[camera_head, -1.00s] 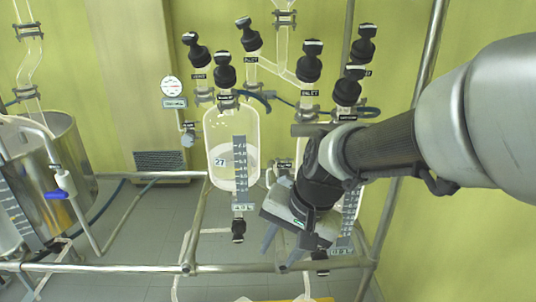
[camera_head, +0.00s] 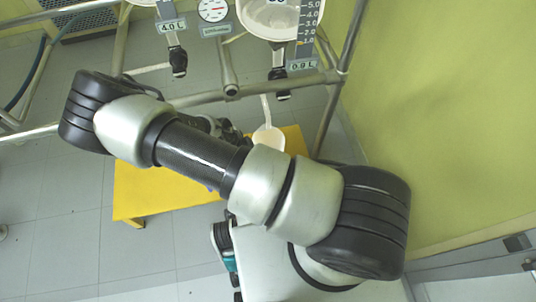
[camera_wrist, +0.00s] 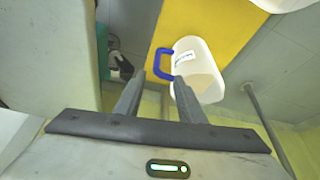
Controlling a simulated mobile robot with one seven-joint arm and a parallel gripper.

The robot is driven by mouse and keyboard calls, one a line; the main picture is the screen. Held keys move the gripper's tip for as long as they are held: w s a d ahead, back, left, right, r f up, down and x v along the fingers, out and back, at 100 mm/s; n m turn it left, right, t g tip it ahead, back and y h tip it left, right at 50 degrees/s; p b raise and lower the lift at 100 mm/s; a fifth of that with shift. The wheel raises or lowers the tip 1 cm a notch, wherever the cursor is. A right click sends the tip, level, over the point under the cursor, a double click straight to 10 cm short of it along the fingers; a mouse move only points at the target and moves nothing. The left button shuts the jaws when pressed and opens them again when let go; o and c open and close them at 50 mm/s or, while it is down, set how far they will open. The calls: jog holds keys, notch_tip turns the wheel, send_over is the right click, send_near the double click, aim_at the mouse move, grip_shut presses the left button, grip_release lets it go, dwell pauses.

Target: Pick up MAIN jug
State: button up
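A white translucent jug (camera_wrist: 203,82) with a blue handle (camera_wrist: 162,64) and a small label, too blurred to read, is in the wrist view at the yellow table (camera_wrist: 220,28). My gripper (camera_wrist: 160,76) is open, its two fingers apart and empty. The blue handle appears just beyond and between the fingertips; I cannot tell how far away it is. The right fingertip overlaps the jug's left side in the picture. In the head view my arm hides the gripper and the jug.
The yellow table (camera_head: 150,190) also shows below my arm in the head view. A white round vessel (camera_head: 268,138) stands at its far edge. Metal frame tubes (camera_head: 200,97) and glass reactors (camera_head: 282,18) with hanging valves (camera_head: 179,62) are behind it. A green wall (camera_head: 440,120) is at right.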

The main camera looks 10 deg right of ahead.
jog(key=b+x, duration=0.1)
jog(key=x, duration=0.5)
jog(key=b+x, duration=0.2)
jog(key=x, duration=0.4)
jog(key=b+x, duration=0.1)
jog(key=x, duration=0.5)
jog(key=shift+s+d+r+b, duration=0.15)
jog(key=shift+s+d+b, duration=0.15)
jog(key=shift+b, duration=0.1)
grip_shut()
